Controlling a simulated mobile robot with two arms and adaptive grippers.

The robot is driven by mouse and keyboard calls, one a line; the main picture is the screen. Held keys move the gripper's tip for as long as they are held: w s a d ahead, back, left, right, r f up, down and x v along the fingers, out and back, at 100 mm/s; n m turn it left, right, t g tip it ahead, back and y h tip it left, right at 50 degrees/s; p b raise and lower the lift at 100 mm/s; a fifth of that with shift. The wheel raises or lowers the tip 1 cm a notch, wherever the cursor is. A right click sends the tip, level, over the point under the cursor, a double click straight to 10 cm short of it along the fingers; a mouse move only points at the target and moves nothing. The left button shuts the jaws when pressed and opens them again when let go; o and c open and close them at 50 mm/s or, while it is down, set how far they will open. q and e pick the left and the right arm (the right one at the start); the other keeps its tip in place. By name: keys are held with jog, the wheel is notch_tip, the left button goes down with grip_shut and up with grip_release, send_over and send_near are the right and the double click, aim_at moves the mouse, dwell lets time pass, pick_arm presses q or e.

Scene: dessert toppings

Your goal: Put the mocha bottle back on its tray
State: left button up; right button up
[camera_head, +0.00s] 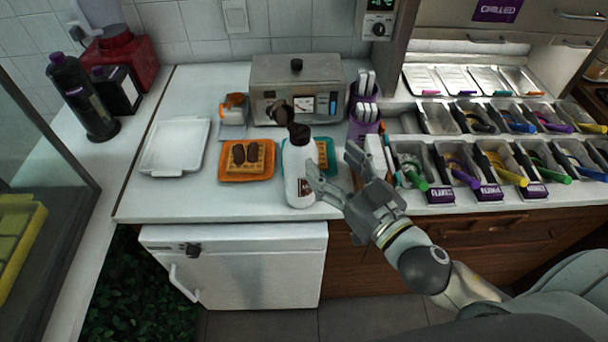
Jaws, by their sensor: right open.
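The mocha bottle (298,180), white with a brown cap and a dark label partly seen low on its right side, stands upright near the counter's front edge. My right gripper (331,165) is open just right of the bottle. One finger reaches to the bottle's right side in the picture; I cannot tell whether it touches. My left gripper is not in view.
A waffle with brown topping sits on an orange plate (262,174) left of the bottle. A teal plate (334,149) with a waffle is partly hidden behind it. A steel box (330,72) stands behind. Topping bins (412,153) fill the right. The counter between tray and orange plate is mostly clear.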

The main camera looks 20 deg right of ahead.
aim_at(305, 139)
jog(key=p+x, duration=0.2)
jog(key=x, duration=0.2)
jog(key=shift+w+r, duration=0.1)
jog(key=shift+w, duration=0.1)
jog(key=shift+w+a, duration=0.2)
jog(key=shift+w, duration=0.4)
jog(key=shift+w+a+p, duration=0.25)
jog(key=shift+w+p, duration=0.25)
jog(key=shift+p, duration=0.1)
jog(key=p+x, duration=0.1)
jog(key=x, duration=0.2)
jog(key=shift+a, duration=0.2)
jog(key=shift+w+a+f+p, duration=0.1)
jog(key=shift+w+f+p, duration=0.2)
jog(key=shift+w+p, duration=0.15)
jog(key=shift+c, duration=0.2)
